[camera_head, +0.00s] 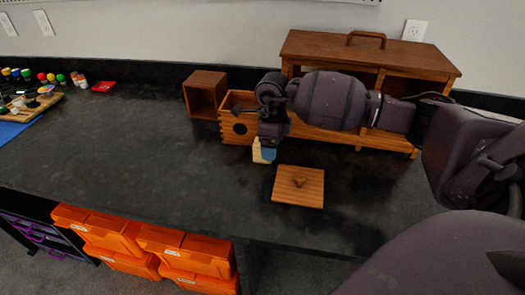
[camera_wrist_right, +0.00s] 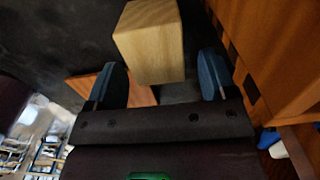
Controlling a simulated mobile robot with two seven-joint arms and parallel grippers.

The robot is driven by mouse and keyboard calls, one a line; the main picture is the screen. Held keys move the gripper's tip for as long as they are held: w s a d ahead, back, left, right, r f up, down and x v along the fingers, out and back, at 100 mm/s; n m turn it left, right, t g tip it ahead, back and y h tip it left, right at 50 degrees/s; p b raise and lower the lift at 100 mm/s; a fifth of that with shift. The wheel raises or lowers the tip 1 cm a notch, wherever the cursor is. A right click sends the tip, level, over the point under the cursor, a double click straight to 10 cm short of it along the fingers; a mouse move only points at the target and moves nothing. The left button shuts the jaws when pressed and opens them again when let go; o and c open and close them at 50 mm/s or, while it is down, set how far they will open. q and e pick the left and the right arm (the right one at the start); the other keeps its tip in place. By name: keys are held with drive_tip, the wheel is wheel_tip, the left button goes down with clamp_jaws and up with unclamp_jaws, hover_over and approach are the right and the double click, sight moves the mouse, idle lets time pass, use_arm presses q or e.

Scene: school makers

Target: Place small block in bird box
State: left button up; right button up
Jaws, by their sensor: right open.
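The small block (camera_wrist_right: 150,45) is pale wood. In the head view the small block (camera_head: 257,151) stands on the dark counter just in front of the bird box. The bird box (camera_head: 238,130) is an open-topped wooden box with a round dark hole in its front; my right arm covers its right part. My right gripper (camera_head: 268,153) points down at the block. In the right wrist view my right gripper (camera_wrist_right: 162,82) is open, with the block between and slightly beyond its blue fingertips; contact cannot be told. My left gripper is not in view.
A square wooden panel (camera_head: 298,187) lies in front of the gripper. A darker open box (camera_head: 205,93) stands behind left, and a large wooden cabinet (camera_head: 375,52) with a handle stands behind the arm.

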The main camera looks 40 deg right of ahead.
wheel_tip(320, 180, down, 2)
drive_tip(key=shift+f, duration=0.15)
drive_tip(key=shift+c, duration=0.3)
drive_tip(key=c, duration=1)
drive_tip(key=shift+c, duration=0.2)
